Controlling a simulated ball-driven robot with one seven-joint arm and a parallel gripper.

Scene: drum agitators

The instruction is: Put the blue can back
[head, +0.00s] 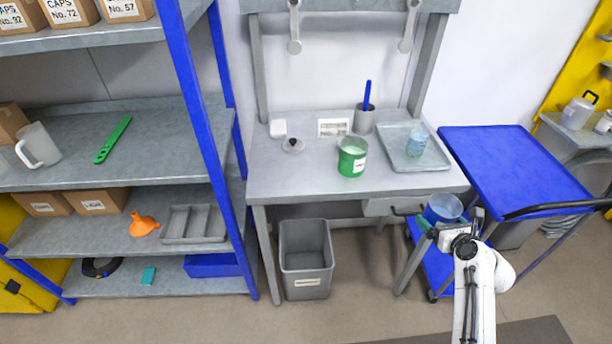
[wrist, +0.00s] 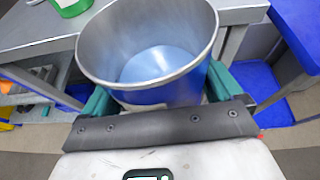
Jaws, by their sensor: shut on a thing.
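The blue can (head: 443,208) is an open-topped metal can, held in my gripper (head: 434,228) in front of the workbench's right front corner. In the wrist view the blue can (wrist: 150,60) looks upright, with a grey inner wall and a pale blue bottom. The green fingers of my gripper (wrist: 160,95) are shut on it, one on each side. A green can (head: 352,157) with pale contents stands on the workbench (head: 290,180). The can's lower part is hidden in the wrist view.
A blue cart (head: 510,165) stands to the right. A grey bin (head: 306,260) is under the bench. A blue-posted shelf (head: 110,165) is at left. The bench's front middle is clear.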

